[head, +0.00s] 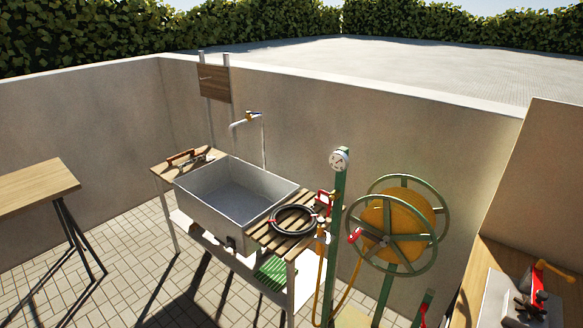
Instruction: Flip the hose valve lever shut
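A green post (337,220) with a round white gauge (339,160) stands right of the sink. A yellow hose (319,275) hangs beside the post from a small fitting (322,236). A red part (325,199) shows just above the fitting, by the post. Another red part (355,235) sits at the left of the hose reel (390,225). I cannot tell which red part is the valve lever, nor how the lever is turned. Neither of my grippers is in view.
A grey sink (235,200) has slatted wooden side shelves; a dark round ring (294,219) lies on the right one. A wooden table (35,187) stands at left. A bench (478,272) with red and dark tools is at right. Paved floor is open at front left.

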